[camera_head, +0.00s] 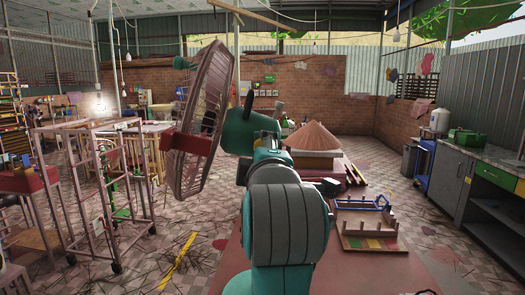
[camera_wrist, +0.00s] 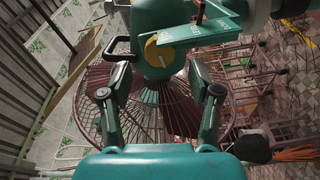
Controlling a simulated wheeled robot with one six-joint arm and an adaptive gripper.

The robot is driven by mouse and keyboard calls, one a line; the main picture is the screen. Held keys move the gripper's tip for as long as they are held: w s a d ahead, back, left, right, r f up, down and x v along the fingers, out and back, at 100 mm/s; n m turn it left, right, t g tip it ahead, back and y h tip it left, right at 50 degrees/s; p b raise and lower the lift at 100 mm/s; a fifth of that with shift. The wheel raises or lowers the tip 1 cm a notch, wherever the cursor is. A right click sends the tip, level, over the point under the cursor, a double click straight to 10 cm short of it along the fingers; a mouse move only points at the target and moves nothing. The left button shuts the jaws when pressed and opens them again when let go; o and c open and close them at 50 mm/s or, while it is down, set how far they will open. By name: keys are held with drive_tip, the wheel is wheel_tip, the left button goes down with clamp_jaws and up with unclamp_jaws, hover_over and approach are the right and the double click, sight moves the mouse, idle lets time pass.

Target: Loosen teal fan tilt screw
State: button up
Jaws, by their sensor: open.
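The teal fan (camera_head: 250,130) stands ahead of my arm in the head view, its wire cage (camera_head: 205,115) facing left. In the wrist view, its teal motor housing (camera_wrist: 160,20) fills the top middle, with a yellow round knob (camera_wrist: 158,52) and a black curved handle (camera_wrist: 118,45). I cannot tell for certain which part is the tilt screw. My gripper (camera_wrist: 158,68) is open and empty in the wrist view, with its fingers on either side of the yellow knob's line. Whether they touch the fan is unclear. In the head view my arm hides the gripper.
A wooden rack with pegs (camera_head: 368,230) stands to the right of my arm. A metal trolley frame (camera_head: 105,200) stands at left, and a grey counter (camera_head: 470,165) runs along the right. Tiled floor shows between them.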

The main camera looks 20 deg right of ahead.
drive_tip(key=v, duration=0.7)
drive_tip(key=shift+s, duration=0.15)
wheel_tip(320, 180, down, 29)
drive_tip(key=d+m+y, duration=0.1)
drive_tip(key=m+y, duration=0.1)
drive_tip(key=s+d+f+m+g+y, duration=0.1)
drive_tip(key=s+d+f+m+y, duration=0.1)
drive_tip(key=s+f, duration=0.95)
drive_tip(key=s+f+m, duration=0.3)
drive_tip(key=s, duration=0.6)
drive_tip(key=s+d+f+m+g, duration=0.1)
drive_tip(key=s+f+m, duration=0.2)
drive_tip(key=s, duration=0.6)
drive_tip(key=s+d+f+m, duration=0.1)
drive_tip(key=s+f+m, duration=0.2)
drive_tip(key=s, duration=0.6)
drive_tip(key=shift+s+d+m+g, duration=0.25)
drive_tip(key=shift+m+g, duration=0.05)
drive_tip(key=shift+g, duration=0.1)
